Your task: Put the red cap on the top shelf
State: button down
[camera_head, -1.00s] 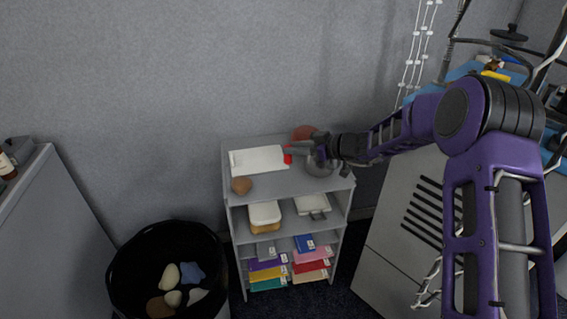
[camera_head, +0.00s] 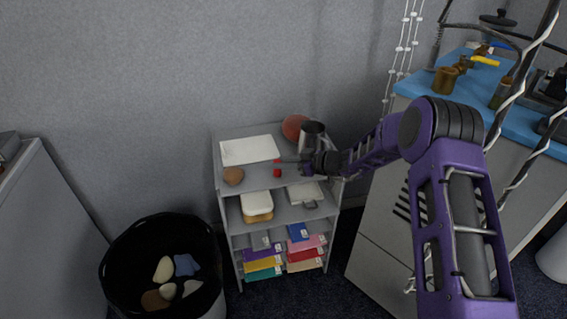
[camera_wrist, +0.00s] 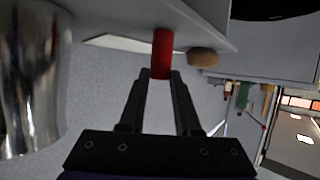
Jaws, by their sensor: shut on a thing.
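The red cap (camera_head: 277,173) is a small red cylinder at the top shelf (camera_head: 258,183) of the grey shelf unit, near the middle of that board. My gripper (camera_head: 284,162) reaches in from the right, low over the top board, and is shut on the cap. The wrist view shows the red cap (camera_wrist: 162,50) between the two fingertips (camera_wrist: 160,76), sticking out past them. The fingers hide part of the cap in the head view. I cannot tell whether its end touches the board.
A metal cup (camera_head: 312,135) and a reddish-brown round object (camera_head: 293,127) stand at the top shelf's back right. A white flat item (camera_head: 249,150) and a brown lump (camera_head: 233,176) lie on its left. Lower shelves hold boxes and books. A black bin (camera_head: 130,235) stands left.

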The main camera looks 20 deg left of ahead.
jog(key=shift+f, duration=0.1)
jog(key=c, duration=0.6)
grip_release()
jog(key=v, duration=1.2)
jog(key=shift+s, duration=0.1)
